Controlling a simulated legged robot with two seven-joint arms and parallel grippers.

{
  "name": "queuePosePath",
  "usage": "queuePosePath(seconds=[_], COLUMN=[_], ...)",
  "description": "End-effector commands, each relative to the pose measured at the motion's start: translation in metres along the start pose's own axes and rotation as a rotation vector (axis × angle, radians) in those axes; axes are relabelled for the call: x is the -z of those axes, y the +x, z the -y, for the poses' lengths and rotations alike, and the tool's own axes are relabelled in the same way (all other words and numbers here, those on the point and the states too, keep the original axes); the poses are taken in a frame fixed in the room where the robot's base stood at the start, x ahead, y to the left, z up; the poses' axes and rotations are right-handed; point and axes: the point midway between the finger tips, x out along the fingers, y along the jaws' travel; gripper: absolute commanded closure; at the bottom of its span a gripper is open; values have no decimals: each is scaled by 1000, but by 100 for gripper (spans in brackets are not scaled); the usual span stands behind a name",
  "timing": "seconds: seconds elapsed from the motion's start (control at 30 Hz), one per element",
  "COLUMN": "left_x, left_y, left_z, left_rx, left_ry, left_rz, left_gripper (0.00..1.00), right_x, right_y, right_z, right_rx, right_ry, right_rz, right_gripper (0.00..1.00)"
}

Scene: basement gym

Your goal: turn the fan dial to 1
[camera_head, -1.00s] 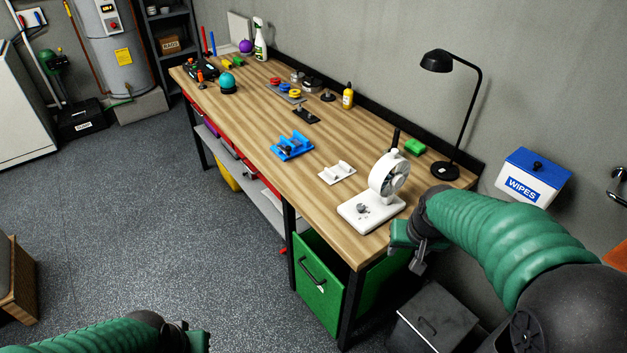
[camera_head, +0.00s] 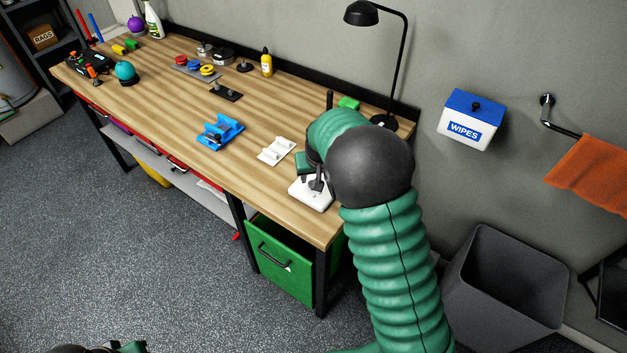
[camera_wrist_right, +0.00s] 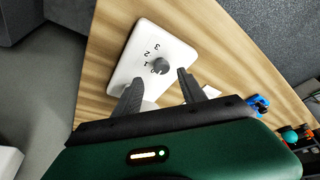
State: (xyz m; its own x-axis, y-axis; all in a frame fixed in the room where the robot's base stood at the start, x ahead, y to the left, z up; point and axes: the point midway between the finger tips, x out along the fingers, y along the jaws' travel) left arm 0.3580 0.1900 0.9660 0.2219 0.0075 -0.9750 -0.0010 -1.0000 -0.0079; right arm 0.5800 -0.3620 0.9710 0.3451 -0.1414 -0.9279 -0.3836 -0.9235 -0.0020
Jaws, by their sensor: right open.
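The fan's white base (camera_head: 312,199) is on the workbench near its front right corner. My right arm hides the fan's upper part in the head view. In the right wrist view, the base (camera_wrist_right: 143,48) carries a grey dial (camera_wrist_right: 160,66) with printed numbers beside it. Which number the dial points to is too small to tell. My right gripper (camera_head: 315,182) is over the base. In the wrist view its open fingers (camera_wrist_right: 160,77) are on either side of the dial, with gaps visible. Only a bit of my left gripper (camera_head: 132,347) shows at the bottom left.
A white holder (camera_head: 276,151) and a blue holder (camera_head: 220,132) lie left of the fan. A wipes box (camera_head: 470,122) hangs on the wall. A grey bin (camera_head: 505,290) stands right of the bench.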

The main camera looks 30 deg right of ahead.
Motion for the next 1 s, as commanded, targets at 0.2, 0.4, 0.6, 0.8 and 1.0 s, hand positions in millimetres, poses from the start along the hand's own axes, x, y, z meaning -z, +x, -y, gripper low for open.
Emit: queuePosePath(seconds=[0.2, 0.4, 0.6, 0.8, 1.0], left_x=[0, 0, 0, 0, 0], left_y=[0, 0, 0, 0, 0], left_z=[0, 0, 0, 0, 0], left_rx=[0, 0, 0, 0, 0], left_ry=[-1, -1, -1, -1, -1], left_rz=[0, 0, 0, 0, 0], left_gripper=[100, 100, 100, 100, 100], right_x=[-1, 0, 0, 0, 0], right_y=[38, 47, 46, 46, 46], right_z=[0, -1, -1, 0, -1], right_rx=[1, 3, 3, 2, 3], right_ry=[1, 1, 1, 0, 1], right_rz=[0, -1, -2, -2, -2], right_gripper=[52, 52, 58, 84, 100])
